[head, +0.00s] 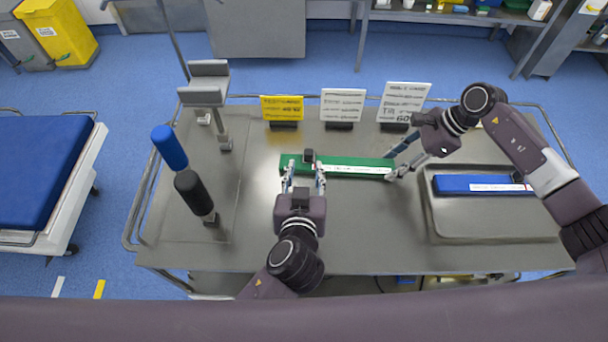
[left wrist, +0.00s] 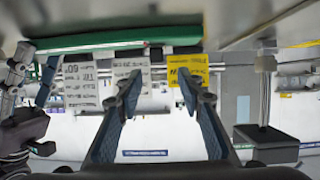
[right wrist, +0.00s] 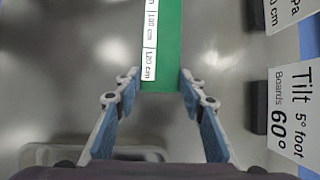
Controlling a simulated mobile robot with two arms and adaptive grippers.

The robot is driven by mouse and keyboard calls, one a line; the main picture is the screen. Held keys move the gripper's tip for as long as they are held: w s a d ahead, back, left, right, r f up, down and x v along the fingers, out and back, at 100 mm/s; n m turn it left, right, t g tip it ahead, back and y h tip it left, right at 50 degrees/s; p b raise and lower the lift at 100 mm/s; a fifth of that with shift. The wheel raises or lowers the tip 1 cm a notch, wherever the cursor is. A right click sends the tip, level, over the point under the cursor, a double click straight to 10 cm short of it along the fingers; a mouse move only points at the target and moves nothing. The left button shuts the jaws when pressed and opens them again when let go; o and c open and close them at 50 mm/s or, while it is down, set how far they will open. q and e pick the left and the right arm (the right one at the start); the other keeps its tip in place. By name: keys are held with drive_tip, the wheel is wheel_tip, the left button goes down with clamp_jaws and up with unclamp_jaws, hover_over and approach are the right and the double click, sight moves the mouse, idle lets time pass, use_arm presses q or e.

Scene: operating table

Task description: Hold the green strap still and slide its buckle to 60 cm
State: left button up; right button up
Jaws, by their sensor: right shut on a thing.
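The green strap (head: 345,165) lies across the middle of the table with a white scale along its front edge. A small dark buckle (head: 308,156) sits near its left end. My left gripper (head: 304,178) is open in front of this end, its fingers apart on either side of the buckle's line. In the left wrist view the left gripper (left wrist: 160,82) has nothing between its fingers, and the green strap (left wrist: 120,38) crosses above them. My right gripper (head: 391,167) is shut on the strap's right end. In the right wrist view the strap (right wrist: 162,50) runs between the right fingers (right wrist: 158,90).
A yellow card (head: 282,107) and two white cards (head: 342,104) (head: 405,97) stand behind the strap. A tray (head: 490,226) with a blue strap (head: 480,184) lies at the right. Padded posts (head: 190,190) stand at the left. The table front is clear.

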use_arm(q)
drive_tip(key=shift+v, duration=1.3)
use_arm(e)
drive_tip(key=o, duration=1.2)
drive_tip(key=shift+r, duration=0.1)
